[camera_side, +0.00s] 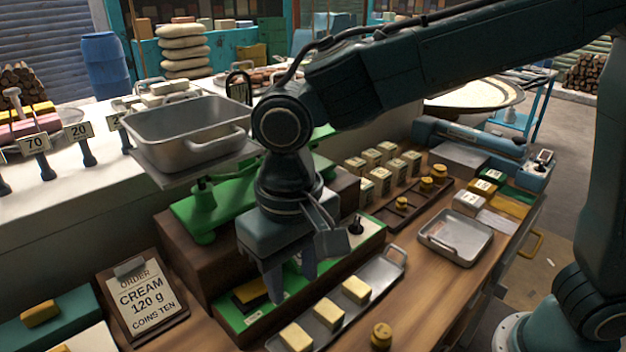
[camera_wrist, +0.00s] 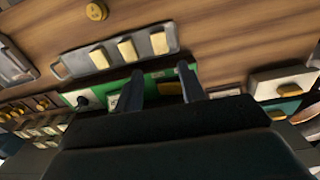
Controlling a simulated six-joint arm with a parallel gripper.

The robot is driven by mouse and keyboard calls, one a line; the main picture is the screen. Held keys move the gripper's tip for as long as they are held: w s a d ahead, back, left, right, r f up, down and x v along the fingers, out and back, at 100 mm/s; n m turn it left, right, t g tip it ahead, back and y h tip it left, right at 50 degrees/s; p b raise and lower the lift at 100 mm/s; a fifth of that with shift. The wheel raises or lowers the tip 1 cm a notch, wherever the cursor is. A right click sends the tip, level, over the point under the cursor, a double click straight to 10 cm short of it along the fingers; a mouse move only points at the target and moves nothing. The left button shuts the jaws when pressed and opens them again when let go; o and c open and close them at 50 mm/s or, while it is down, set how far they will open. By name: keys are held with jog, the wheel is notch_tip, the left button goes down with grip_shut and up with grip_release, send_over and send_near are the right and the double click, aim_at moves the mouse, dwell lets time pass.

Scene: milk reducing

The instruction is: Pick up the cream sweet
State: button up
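Three pale cream-yellow blocks lie in a row on a long metal tray (camera_side: 384,268): a near one (camera_side: 296,337), a middle one (camera_side: 328,312) and a far one (camera_side: 356,289). I cannot tell which is the task's cream sweet. In the wrist view the blocks (camera_wrist: 98,58) (camera_wrist: 127,49) (camera_wrist: 159,43) lie beyond the fingertips. My gripper (camera_side: 291,283) is open and points down above the green board beside the tray. In the wrist view its fingers (camera_wrist: 160,75) stand apart with nothing held between them.
An order card (camera_side: 143,301) reads "CREAM 120 g". A green scale (camera_side: 205,215) with a metal pan (camera_side: 190,130) stands behind my gripper. A round yellow piece (camera_side: 381,335) lies right of the tray. An empty square tray (camera_side: 455,238) stands farther right. Bare wood separates them.

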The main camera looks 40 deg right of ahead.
send_over(296, 336)
jog(key=shift+s+f, duration=0.15)
jog(key=shift+f, duration=3.85)
jog(key=shift+f, duration=2.6)
jog(key=c, duration=0.7)
jog(key=shift+r, duration=0.2)
jog(key=shift+c, duration=0.2)
notch_tip(296, 336, up, 20)
jog(key=shift+f, duration=0.15)
